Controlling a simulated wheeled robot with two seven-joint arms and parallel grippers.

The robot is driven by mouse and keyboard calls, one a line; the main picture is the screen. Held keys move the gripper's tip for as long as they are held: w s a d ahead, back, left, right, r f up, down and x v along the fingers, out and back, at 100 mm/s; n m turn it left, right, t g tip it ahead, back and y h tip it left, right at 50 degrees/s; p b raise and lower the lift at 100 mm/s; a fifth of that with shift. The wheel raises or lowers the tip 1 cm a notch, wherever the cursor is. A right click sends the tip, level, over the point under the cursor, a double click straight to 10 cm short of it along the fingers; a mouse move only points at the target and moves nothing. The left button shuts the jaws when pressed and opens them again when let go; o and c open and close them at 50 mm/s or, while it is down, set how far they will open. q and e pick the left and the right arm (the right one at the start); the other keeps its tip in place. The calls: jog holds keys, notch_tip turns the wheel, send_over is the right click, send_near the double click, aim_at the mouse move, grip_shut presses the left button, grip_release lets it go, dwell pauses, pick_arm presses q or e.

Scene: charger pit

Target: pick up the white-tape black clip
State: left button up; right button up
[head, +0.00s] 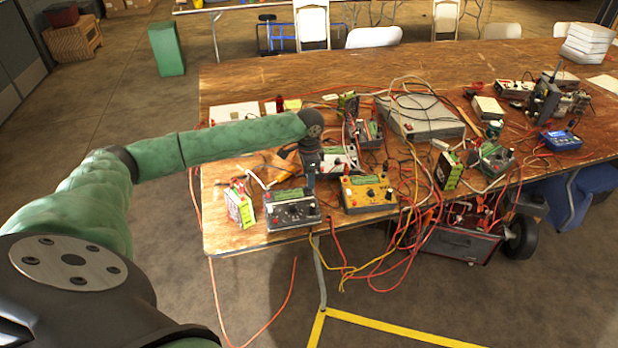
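My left arm reaches in from the left over the wooden table (232,86). My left gripper (309,178) points down above the near left part of the table, just behind a black charger (292,212) with a dial. Its fingertips are small and dark against the clutter, so I cannot tell whether they are open or shut, or whether they hold anything. I cannot make out the white-tape black clip for certain among the leads and chargers around the gripper. My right gripper is not in view.
A yellow charger (367,194) and a green-and-white battery pack (240,205) stand near the front edge. Red and yellow cables hang over that edge. A grey flat case (420,118) lies farther back. A red-and-black cart (462,244) sits under the table. The table's far left is mostly bare.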

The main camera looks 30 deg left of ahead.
pick_arm(q)
jog(key=shift+f, duration=0.25)
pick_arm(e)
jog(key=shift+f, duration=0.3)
pick_arm(q)
jog(key=shift+c, duration=0.2)
jog(key=c, duration=0.8)
jog(key=shift+r, duration=0.15)
